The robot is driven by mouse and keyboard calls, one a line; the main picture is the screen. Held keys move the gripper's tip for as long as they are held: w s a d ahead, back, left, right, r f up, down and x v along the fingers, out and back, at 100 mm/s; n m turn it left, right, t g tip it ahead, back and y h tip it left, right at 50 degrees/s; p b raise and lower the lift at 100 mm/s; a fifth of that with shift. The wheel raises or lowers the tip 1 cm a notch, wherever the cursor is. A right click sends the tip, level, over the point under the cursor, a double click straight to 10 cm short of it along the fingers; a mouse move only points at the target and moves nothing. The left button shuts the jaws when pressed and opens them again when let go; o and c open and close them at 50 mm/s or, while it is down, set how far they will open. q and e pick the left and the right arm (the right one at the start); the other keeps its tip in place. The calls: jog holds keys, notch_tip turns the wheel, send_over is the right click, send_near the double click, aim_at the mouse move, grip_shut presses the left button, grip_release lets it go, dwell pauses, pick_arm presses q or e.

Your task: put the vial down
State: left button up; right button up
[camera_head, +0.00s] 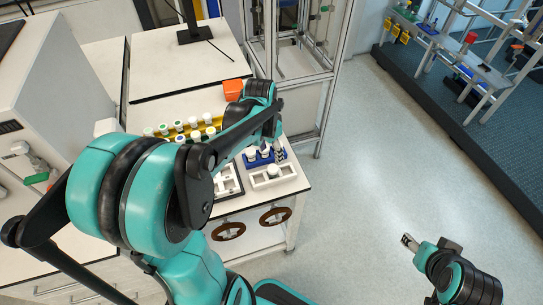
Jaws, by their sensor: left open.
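My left gripper (280,153) points down at the right end of a small blue rack (259,162) near the bench's front right corner. It is open; its fingers are small and dark here, and I cannot tell whether a vial stands between them. White-capped vials (251,154) stand in the blue rack. Another white-capped vial (273,170) stands in a white holder (262,182) just in front of the rack. My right gripper (408,242) is out over the floor at the lower right, away from the bench; its jaw state is unclear.
Several capped vials stand in a yellow rack (218,122) behind my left arm. An orange box (233,87) is beyond it. A white tray with square openings (228,182) lies left of the holder. A metal frame (325,95) rises behind the bench. The floor (365,180) on the right is clear.

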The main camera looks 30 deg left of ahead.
pick_arm(q)
jog(key=s+d+r+n+t, duration=0.3)
jog(key=s+d+r+t, duration=0.2)
jog(key=s+d, duration=0.4)
jog(key=shift+s+d+r+t, duration=0.4)
jog(key=shift+d+r, duration=0.05)
jog(key=shift+d, duration=0.55)
